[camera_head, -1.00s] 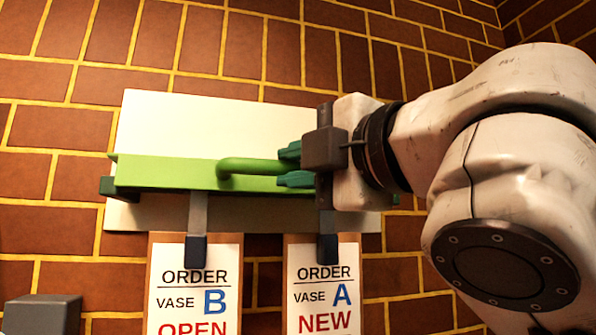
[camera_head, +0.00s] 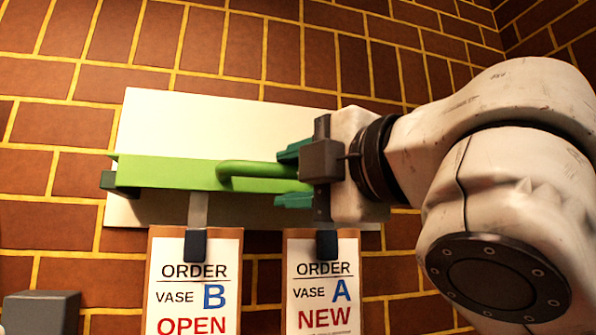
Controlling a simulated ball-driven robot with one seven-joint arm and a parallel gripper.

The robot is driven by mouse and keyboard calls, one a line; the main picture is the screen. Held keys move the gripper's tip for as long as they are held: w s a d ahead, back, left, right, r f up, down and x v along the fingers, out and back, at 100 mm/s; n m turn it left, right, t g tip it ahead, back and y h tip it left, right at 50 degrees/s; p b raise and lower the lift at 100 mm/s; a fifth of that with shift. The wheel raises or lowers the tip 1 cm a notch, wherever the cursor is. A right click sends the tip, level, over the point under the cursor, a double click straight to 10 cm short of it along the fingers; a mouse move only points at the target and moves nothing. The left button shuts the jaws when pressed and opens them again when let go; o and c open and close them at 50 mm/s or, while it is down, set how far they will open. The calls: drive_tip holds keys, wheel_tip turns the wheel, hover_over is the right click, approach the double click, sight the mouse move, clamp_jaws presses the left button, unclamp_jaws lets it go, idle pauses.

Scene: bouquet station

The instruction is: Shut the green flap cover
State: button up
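The green flap cover (camera_head: 165,173) is a long bright green strip across a pale board (camera_head: 215,115) on the wall. A curved green handle (camera_head: 255,169) stands out from its front. My gripper (camera_head: 294,177) is at the right end of the handle, with one green fingertip above it and one below. The fingers are apart, with a visible gap to the handle's lower side; I cannot tell whether the upper finger touches it. My gripper and arm hide the flap's right end. Whether the flap is fully shut cannot be told from this view.
Two order cards hang from clips below the flap: vase B, OPEN (camera_head: 168,300) and vase A, NEW (camera_head: 297,300). A dark grey block (camera_head: 42,312) stands at the lower left. The brick wall (camera_head: 60,130) is bare around the board.

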drive_tip(key=shift+r, duration=0.15)
drive_tip(key=shift+s+d, duration=0.4)
drive_tip(key=shift+s, duration=0.05)
drive_tip(key=v, duration=0.9)
drive_tip(key=shift+s+d, duration=0.15)
drive_tip(key=shift+s, duration=0.15)
